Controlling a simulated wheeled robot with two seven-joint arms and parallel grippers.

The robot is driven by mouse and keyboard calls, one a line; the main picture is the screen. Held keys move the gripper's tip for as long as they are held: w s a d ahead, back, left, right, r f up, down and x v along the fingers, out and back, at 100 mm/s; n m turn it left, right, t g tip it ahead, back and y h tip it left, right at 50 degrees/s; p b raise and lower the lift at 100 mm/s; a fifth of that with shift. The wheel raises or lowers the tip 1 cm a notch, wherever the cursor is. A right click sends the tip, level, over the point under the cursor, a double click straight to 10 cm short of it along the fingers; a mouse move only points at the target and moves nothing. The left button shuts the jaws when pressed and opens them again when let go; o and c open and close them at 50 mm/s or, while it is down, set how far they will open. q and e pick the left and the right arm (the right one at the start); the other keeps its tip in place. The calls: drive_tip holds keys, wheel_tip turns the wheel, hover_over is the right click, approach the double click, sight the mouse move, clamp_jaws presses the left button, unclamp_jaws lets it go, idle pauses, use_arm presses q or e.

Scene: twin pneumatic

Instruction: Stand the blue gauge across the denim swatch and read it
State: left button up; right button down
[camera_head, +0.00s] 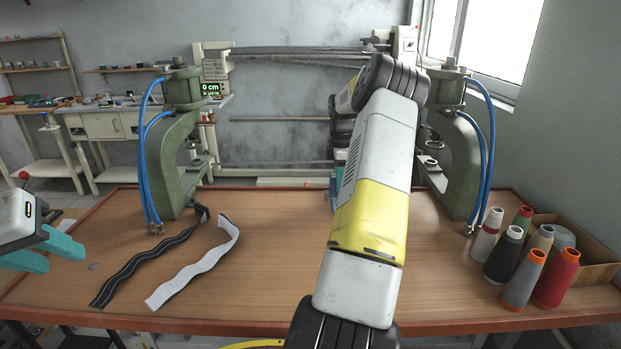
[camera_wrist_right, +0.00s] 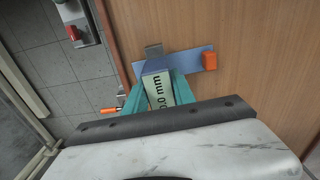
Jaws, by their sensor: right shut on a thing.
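My right gripper (camera_wrist_right: 158,83) is shut on the blue gauge (camera_wrist_right: 155,68), whose pale display shows between the teal fingers with "0.0" and "mm" on it. A flat slate-blue piece (camera_wrist_right: 192,61) with an orange block at its end lies just beyond; I cannot tell whether it is the denim swatch or part of the gauge. A small grey metal piece (camera_wrist_right: 153,50) shows beside it. In the head view my right arm hides most of this spot. My left gripper (camera_head: 45,252) is open and empty over the table's left edge.
Green presses (camera_head: 180,140) with blue hoses stand at the back left and right. A black strip (camera_head: 150,262) and a white strip (camera_head: 198,265) lie at left. Several thread cones (camera_head: 520,280) and a cardboard box (camera_head: 590,245) fill the right.

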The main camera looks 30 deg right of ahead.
drive_tip(key=shift+f, duration=0.45)
idle(0.4)
drive_tip(key=c, duration=1)
unclamp_jaws()
drive_tip(key=shift+o, duration=0.2)
wheel_tip(320, 180, up, 8)
drive_tip(key=shift+f, duration=0.2)
drive_tip(key=shift+a+r, duration=0.1)
drive_tip(key=shift+r, duration=0.1)
drive_tip(key=s+a+r+m+t, duration=0.1)
drive_tip(key=s+a+r+m, duration=0.15)
drive_tip(key=a+r, duration=0.6)
drive_tip(key=s+a+r+m+t, duration=0.2)
drive_tip(key=s+a+r, duration=0.25)
drive_tip(key=a, duration=0.75)
drive_tip(key=s+a+m+t+y, duration=0.1)
drive_tip(key=s+a+m, duration=0.3)
drive_tip(key=s+a, duration=0.4)
drive_tip(key=s+a+m+t+y, duration=0.1)
drive_tip(key=s+a+m, duration=0.3)
drive_tip(key=s+a, duration=0.4)
drive_tip(key=s+t, duration=0.1)
drive_tip(key=s, duration=0.3)
drive_tip(key=shift+s+f, duration=0.3)
